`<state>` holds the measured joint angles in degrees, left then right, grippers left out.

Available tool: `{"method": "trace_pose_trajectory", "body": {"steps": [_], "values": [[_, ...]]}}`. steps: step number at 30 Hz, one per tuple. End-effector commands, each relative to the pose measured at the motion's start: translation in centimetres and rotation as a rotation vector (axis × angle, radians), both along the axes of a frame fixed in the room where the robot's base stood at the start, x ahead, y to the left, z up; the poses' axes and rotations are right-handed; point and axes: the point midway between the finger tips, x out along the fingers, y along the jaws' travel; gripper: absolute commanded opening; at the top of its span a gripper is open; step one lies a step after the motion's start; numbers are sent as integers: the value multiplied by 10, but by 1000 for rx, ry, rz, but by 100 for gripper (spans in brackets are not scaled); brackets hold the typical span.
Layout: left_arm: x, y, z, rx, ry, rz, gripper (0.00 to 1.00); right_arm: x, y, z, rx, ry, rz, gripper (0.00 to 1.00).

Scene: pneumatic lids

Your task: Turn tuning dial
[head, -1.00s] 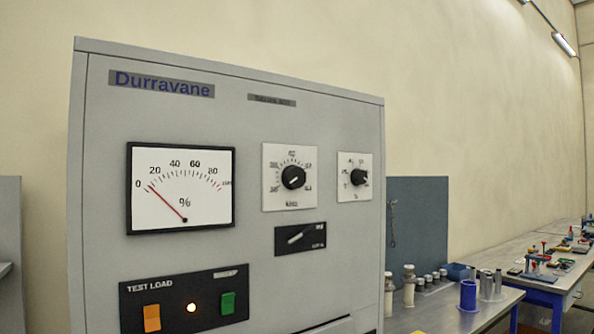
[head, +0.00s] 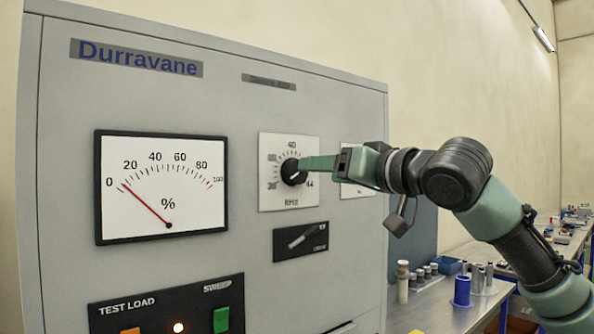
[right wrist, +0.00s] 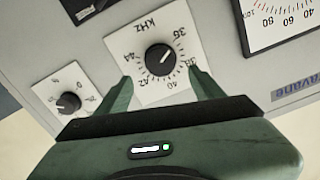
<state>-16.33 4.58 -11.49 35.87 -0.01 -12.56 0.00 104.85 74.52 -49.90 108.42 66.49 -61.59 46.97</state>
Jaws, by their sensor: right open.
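The tuning dial (head: 292,172) is a round black knob on a white scale plate marked kHz, on the grey Durravane cabinet. In the right wrist view the dial (right wrist: 159,59) shows whole, with a white pointer line. My right gripper (head: 305,166) reaches in from the right in the head view, its green fingers at the dial. In the wrist view the right gripper (right wrist: 160,85) is open, one finger on each side of the dial plate, apart from the knob. My left gripper is not in view.
A percent meter (head: 162,187) sits left of the dial, its red needle near the low end. A switch plate (head: 300,241) lies below the dial. A smaller knob (right wrist: 69,103) sits beside it. A workbench (head: 437,305) with bottles stands right of the cabinet.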

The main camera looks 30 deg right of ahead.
Motion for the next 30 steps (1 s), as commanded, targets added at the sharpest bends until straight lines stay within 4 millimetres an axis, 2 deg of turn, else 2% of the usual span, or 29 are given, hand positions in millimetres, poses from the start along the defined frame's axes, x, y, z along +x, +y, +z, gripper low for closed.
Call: {"method": "trace_pose_trajectory", "body": {"steps": [8, 12, 18, 24, 25, 26, 30], "values": [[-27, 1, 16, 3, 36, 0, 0, 44, 4, 2, -2, 3, 1, 67], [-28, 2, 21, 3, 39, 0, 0, 62, 5, 2, -2, 2, 0, 67], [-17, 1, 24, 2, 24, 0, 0, 73, 6, 0, -3, 1, 0, 67], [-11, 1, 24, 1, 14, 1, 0, 73, 6, -1, -3, 0, 0, 67], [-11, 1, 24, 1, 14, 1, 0, 73, 6, -1, -3, 1, 0, 65], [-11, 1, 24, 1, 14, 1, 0, 73, 6, -1, -3, 1, 0, 56], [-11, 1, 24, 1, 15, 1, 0, 73, 6, -1, -4, 1, 0, 17]]}}
